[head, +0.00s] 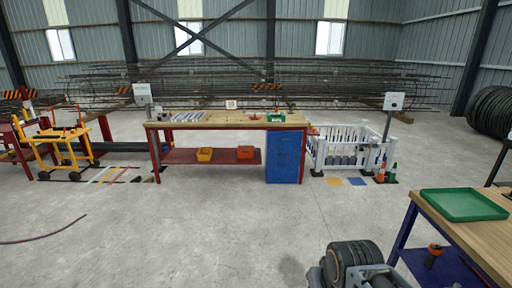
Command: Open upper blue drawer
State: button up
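A blue drawer cabinet (284,160) stands under the right end of a long workbench (215,121) across the room. Its upper drawer (284,141) is just below the bench top and looks shut; fine details of its front and handle are too small to tell. My gripper cannot be made out in the head view. A dark, ribbed round part with grey pieces shows at the bottom edge, but no fingers can be seen there.
Open concrete floor lies before the workbench. A bench with a green tray (464,205) stands at the near right. A white fenced pen (343,147) is right of the cabinet, a yellow cart (66,147) at left. A dark hose lies at lower left.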

aim_at(276, 140)
jog(key=i, duration=4.5)
jog(key=z, duration=0.3)
jog(key=i, duration=1.3)
